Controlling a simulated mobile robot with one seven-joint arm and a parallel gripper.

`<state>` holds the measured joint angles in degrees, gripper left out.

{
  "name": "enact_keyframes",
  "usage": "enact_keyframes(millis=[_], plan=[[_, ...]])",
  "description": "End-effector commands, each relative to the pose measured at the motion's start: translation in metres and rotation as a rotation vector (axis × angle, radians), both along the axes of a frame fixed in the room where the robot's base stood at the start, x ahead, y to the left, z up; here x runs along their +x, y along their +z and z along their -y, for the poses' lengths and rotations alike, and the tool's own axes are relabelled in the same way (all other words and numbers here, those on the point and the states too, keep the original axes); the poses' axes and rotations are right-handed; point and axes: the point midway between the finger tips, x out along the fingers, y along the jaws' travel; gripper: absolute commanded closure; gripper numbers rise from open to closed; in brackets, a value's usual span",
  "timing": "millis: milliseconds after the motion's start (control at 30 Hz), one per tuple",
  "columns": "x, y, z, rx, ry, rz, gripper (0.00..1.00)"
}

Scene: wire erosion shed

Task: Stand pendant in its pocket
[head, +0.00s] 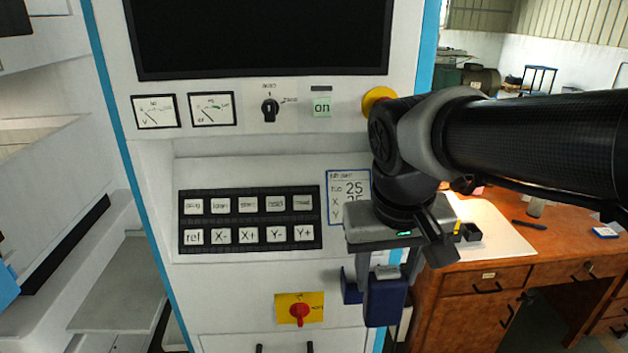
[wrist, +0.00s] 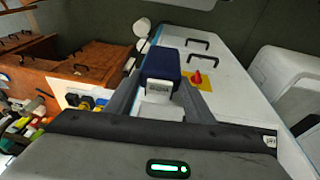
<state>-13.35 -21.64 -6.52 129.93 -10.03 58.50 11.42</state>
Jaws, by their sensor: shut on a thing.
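My gripper (head: 387,290) hangs in front of the lower right edge of the machine panel, pointing down. Its two fingers are closed on the sides of the pendant, a pale grey piece with a small label that shows between them in the wrist view (wrist: 158,88). A dark blue block (head: 385,305) sits at the fingertips below the grey part; it also shows in the wrist view (wrist: 161,62). More blue (head: 350,290) shows left of the fingers. I cannot tell whether the blue is the pendant's body or the pocket, nor whether the pendant is seated.
A red knob on a yellow plate (head: 299,310) is left of my gripper. The key panel (head: 250,220) and a white card (head: 348,190) are above it. A wooden desk (head: 490,280) stands close on the right, with paper and small items on it.

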Motion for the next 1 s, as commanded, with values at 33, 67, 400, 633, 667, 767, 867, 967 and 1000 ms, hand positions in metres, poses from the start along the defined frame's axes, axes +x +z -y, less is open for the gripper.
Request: enact_keyframes(millis=[33,67,400,633,667,767,867,967,1000], plan=[[0.014,0.000,0.000,-0.002,-0.001,-0.004,1.00],[0.023,0.000,0.000,-0.001,0.000,-0.002,1.00],[0.110,0.001,0.000,-0.002,-0.002,-0.001,1.00],[0.126,-0.017,0.000,0.000,0.001,0.000,1.00],[0.125,-0.019,0.000,0.000,0.000,0.001,1.00],[0.125,-0.026,0.000,0.000,0.000,0.001,1.00],[0.124,-0.043,0.000,-0.001,0.000,-0.002,1.00],[0.124,-0.059,0.000,-0.001,0.000,-0.002,1.00],[0.125,-0.064,0.000,0.000,0.000,0.000,1.00]])
